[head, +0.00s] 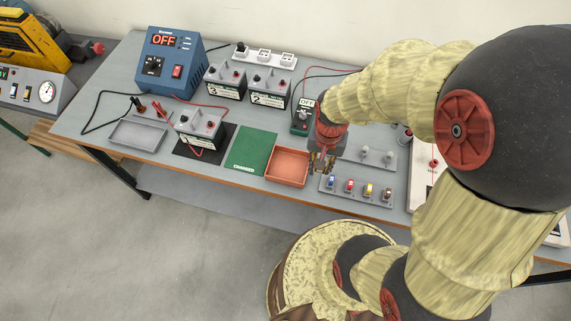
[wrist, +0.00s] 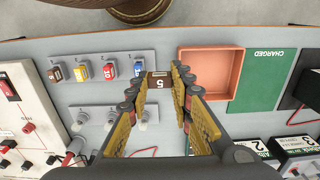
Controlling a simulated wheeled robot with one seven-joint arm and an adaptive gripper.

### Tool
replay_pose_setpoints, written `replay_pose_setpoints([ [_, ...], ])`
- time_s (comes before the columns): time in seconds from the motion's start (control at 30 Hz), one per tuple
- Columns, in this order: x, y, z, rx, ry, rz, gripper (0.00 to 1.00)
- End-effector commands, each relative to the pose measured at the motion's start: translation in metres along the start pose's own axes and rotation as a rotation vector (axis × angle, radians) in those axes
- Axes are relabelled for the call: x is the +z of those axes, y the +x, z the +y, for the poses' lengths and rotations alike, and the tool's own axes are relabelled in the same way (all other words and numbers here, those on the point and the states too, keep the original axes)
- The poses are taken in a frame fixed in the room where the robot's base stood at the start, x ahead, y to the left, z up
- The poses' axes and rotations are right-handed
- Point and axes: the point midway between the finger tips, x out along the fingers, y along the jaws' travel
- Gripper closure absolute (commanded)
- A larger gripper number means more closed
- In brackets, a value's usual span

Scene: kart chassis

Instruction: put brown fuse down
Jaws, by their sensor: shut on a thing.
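In the head view my gripper (head: 322,162) points down over the bench between the orange-red tray (head: 275,178) and the fuse rack (head: 340,192); the held fuse is too small to make out there. The tray (wrist: 238,53) is empty and lies right of the fuse in the wrist view. The rack (wrist: 94,60) holds a blue, a red, a yellow and a dark brown-red fuse in a row. I cannot tell how high the held fuse is.
A green CHARGED mat (head: 256,148) lies left of the tray. Batteries (head: 200,122), a blue power supply (head: 170,60) and a grey tray (head: 138,134) stand farther left. A plate with grey knobs (head: 372,153) lies behind the rack. Cables run across the back.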

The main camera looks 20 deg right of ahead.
Motion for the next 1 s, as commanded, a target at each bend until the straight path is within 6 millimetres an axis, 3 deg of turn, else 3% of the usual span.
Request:
replay_pose_setpoints([
  [0.3, -0.03, 0.035, -0.066, 0.002, -0.006, -0.003, 0.9],
  [0.5, -0.042, 0.07, -0.09, 0.001, -0.003, -0.002, 0.9],
  [0.87, -0.051, 0.093, -0.108, 0.001, -0.002, -0.002, 0.9],
  [1.0, -0.05, 0.114, -0.107, 0.002, -0.001, -0.003, 0.9],
])
